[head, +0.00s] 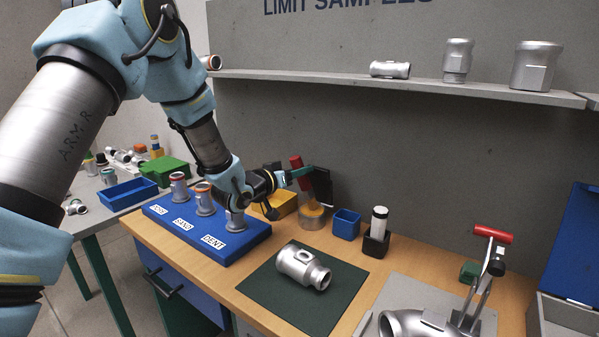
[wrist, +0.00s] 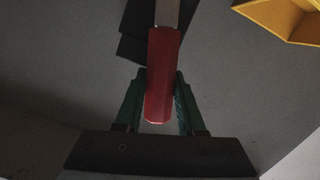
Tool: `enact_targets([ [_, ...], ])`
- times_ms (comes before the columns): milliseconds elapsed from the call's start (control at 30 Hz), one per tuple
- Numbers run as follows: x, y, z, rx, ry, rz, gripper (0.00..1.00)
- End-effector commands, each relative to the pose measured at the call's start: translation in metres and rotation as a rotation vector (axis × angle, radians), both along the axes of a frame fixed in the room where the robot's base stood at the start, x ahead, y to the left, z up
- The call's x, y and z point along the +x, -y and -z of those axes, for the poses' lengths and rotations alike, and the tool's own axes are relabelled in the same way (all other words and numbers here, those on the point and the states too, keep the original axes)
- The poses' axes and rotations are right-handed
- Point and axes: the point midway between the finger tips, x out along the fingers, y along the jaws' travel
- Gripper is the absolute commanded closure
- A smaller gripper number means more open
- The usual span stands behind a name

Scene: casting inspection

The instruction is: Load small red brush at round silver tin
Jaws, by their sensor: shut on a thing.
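My gripper (head: 300,173) is shut on the small red brush (head: 296,161). In the wrist view the red brush handle (wrist: 164,60) lies between the green fingers of my gripper (wrist: 160,85), with a pale grey section beyond it. The brush's bristles cannot be made out. The round silver tin (head: 312,222) stands on the bench below and slightly right of my gripper, with an orange-tan top. The brush is above the tin's level and apart from it. The tin is not recognisable in the wrist view.
A black plate-like thing (head: 322,188) stands right beside my gripper. A yellow bin (head: 284,207) is left of the tin; it also shows in the wrist view (wrist: 275,15). A blue bin (head: 346,224) is to the right. A silver casting (head: 303,267) lies on a dark mat (head: 265,290) in front.

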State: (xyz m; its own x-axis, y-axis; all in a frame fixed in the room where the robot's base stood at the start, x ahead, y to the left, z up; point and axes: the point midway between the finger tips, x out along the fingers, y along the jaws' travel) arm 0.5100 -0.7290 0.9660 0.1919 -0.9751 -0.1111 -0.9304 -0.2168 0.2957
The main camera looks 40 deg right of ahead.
Motion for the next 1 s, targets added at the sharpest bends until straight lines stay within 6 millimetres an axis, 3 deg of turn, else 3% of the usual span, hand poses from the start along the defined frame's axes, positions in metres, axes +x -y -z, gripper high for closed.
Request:
enact_targets([
  [433,-0.001,-0.001,0.002,0.009,-0.004,0.001,1.0],
  [1000,0.0,-0.001,-0.043,0.002,-0.001,0.0,1.0],
])
